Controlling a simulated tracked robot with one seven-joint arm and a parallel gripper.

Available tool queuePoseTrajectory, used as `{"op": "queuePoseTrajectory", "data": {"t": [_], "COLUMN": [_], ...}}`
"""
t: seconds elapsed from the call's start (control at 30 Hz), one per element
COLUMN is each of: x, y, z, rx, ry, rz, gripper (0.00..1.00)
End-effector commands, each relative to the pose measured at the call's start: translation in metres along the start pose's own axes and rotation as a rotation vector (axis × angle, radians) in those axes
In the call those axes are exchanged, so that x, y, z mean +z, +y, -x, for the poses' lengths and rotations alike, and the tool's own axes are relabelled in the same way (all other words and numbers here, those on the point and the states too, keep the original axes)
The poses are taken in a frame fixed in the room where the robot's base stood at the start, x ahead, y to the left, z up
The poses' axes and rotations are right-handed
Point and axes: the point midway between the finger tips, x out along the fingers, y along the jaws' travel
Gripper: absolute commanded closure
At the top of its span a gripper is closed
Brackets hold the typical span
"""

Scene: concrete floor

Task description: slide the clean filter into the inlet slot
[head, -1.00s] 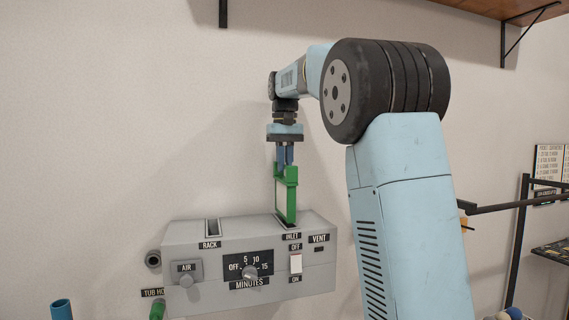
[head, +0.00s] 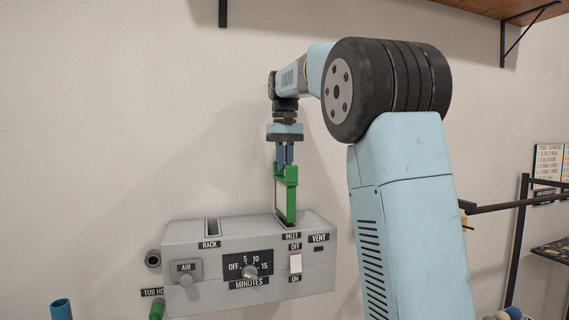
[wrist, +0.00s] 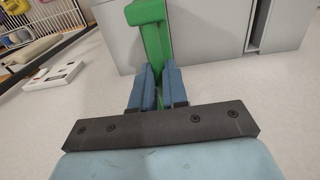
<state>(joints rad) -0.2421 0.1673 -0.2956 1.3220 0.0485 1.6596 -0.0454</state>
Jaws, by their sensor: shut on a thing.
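The clean filter (head: 283,198) is a pale panel in a green frame, held upright above the grey machine. My gripper (head: 285,163) is shut on the filter's green top part and points straight down. In the wrist view my gripper's blue fingers (wrist: 157,85) close on the green frame (wrist: 152,38). The filter's lower edge is at the inlet slot (head: 284,222) in the machine's top, beside the INLET label. I cannot tell how far the edge is inside the slot.
The grey machine (head: 200,280) has a RACK slot (head: 212,227) to the left, a minutes dial (head: 249,271), an AIR knob (head: 186,280) and a white switch (head: 296,263). A blue tube (head: 61,309) stands at lower left. A dark rack (head: 520,230) is at right.

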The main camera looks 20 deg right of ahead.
Motion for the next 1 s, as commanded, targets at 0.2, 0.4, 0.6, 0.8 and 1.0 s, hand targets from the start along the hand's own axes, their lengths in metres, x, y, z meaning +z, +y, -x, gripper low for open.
{"op": "queuePoseTrajectory", "data": {"t": [0.2, 0.4, 0.6, 0.8, 1.0], "x": [0.000, 0.000, 0.000, 0.000, 0.000], "y": [0.000, 0.000, 0.000, 0.000, 0.000], "z": [0.000, -0.001, -0.005, -0.009, -0.013], "rx": [0.000, 0.000, 0.000, 0.000, 0.000], "ry": [0.000, 0.000, -0.001, -0.001, 0.000], "rz": [0.000, 0.000, 0.000, 0.000, 0.000], "gripper": [1.00, 1.00, 1.00, 1.00, 1.00]}}
